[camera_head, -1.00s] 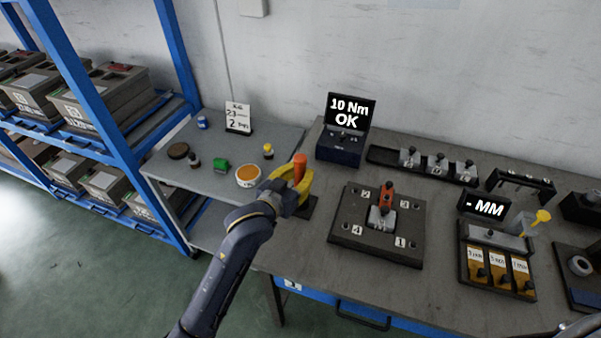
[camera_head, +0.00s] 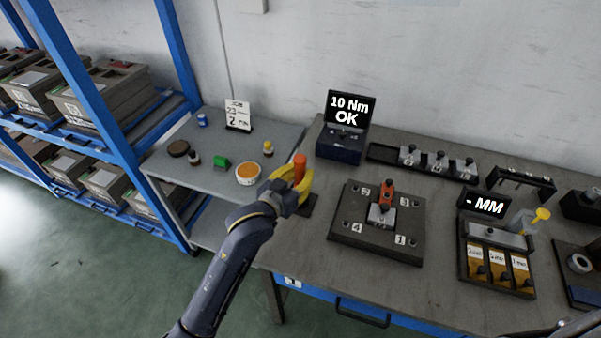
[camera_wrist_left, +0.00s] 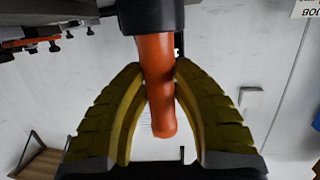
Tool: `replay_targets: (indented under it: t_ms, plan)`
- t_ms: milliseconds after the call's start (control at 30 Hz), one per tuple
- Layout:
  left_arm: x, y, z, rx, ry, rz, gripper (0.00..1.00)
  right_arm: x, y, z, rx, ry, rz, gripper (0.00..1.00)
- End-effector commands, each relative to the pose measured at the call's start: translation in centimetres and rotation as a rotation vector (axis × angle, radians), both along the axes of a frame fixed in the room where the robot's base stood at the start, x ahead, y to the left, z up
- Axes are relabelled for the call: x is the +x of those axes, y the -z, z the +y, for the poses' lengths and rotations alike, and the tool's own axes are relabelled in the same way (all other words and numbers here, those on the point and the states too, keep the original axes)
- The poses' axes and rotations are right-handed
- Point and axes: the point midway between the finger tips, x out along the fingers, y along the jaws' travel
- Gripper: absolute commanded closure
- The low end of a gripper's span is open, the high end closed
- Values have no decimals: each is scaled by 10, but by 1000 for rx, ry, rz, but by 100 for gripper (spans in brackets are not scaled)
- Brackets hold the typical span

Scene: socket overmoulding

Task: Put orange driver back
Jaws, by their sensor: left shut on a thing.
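The orange driver (camera_head: 299,163) stands upright at the left end of the workbench, over a small dark base (camera_head: 308,205). My left gripper (camera_head: 303,183) has its yellow fingers around the driver's handle. In the left wrist view the fingers (camera_wrist_left: 160,88) close on the orange handle (camera_wrist_left: 157,70) from both sides, with a dark part of the driver (camera_wrist_left: 152,15) at the top of the picture. I cannot tell whether the driver is fully seated in its base, as the gripper hides that part. My right gripper is not in view.
Right of the gripper lies a dark fixture plate (camera_head: 345,228) with numbered corners and an orange-topped part (camera_head: 386,200). Behind stands a display reading "10 Nm OK" (camera_head: 349,110). A side table holds a round orange-filled tub (camera_head: 248,174) and a green block (camera_head: 219,166) close to my arm.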

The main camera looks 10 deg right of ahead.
Motion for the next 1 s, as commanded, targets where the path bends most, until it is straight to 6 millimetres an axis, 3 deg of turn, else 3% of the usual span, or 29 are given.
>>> replay_targets:
  t_ms: [67, 100, 300, 667, 1000]
  plan:
    - [0, 0, 0, -1, 0, -2, 100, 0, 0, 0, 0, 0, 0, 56]
    - [0, 0, 0, -2, 1, -2, 72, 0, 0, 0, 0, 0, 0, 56]
    - [0, 0, 0, -1, 0, -2, 50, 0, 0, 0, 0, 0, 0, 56]
    - [-5, 1, 4, 0, 0, 1, 50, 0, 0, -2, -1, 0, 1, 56]
    - [-47, -11, 36, 1, 0, -1, 50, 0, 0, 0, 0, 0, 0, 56]
